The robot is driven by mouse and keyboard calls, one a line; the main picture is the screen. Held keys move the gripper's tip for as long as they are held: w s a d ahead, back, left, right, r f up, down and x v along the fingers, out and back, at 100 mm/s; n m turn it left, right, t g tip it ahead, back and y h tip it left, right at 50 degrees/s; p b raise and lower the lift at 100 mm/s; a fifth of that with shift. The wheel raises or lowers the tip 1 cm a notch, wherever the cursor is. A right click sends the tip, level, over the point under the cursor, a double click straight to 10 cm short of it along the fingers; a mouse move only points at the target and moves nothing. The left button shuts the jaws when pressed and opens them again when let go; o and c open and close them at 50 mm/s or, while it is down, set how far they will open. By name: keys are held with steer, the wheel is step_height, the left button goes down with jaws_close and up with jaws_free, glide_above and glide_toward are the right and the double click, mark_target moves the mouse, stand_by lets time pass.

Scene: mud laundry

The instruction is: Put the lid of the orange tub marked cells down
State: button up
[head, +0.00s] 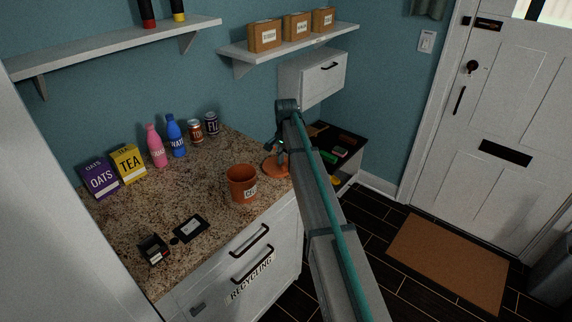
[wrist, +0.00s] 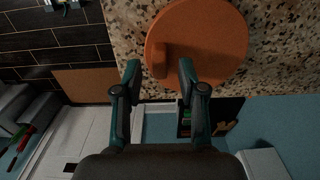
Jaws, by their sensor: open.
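The orange tub (head: 242,183) stands upright and open-topped on the counter, with a white label on its side that is too small to read fully. Its round orange lid (head: 275,168) lies apart from it, to the right near the counter's edge. In the wrist view the lid (wrist: 215,40) is a flat disc with a raised grip (wrist: 160,60) near its rim. My gripper (head: 280,150) is at the lid, its far side partly hidden by my arm. In the wrist view my gripper (wrist: 160,70) is open, with a fingertip on either side of the raised grip and visible gaps.
The speckled counter (head: 215,165) also holds a black box (head: 153,249), a dark flat item (head: 191,229), bottles, cans and cartons along the wall. A dark open tray (head: 340,147) with small items is beyond the counter's right end. The counter in front of the bottles is clear.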

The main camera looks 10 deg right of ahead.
step_height(320, 180, up, 11)
steer(key=b, duration=0.2)
stand_by(0.5)
